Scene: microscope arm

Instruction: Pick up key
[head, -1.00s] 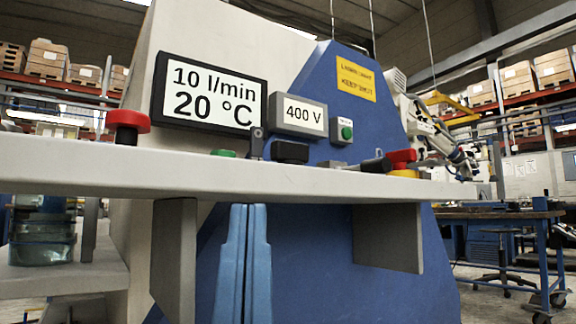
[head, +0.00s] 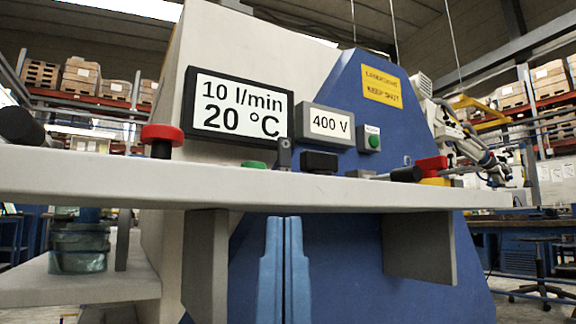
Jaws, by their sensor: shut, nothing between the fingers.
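A small dark grey upright piece with a hole near its top, which looks like the key (head: 284,152), stands on the white shelf (head: 120,180) in the head view. It is between a green button (head: 254,165) and a black block (head: 319,162). Its lower end is partly hidden by the shelf's front edge. My gripper (head: 285,218) shows as two light blue fingers pointing up, close together and empty. Its tips are just under the shelf's front edge in the picture, below the key and apart from it. I cannot tell the depth between them.
A red knob (head: 162,136) stands to the left on the shelf. A red and yellow switch (head: 433,168) with a black handle (head: 404,174) is to the right. Grey brackets (head: 207,265) and (head: 420,245) hang below the shelf. Glass jars (head: 80,248) stand lower left.

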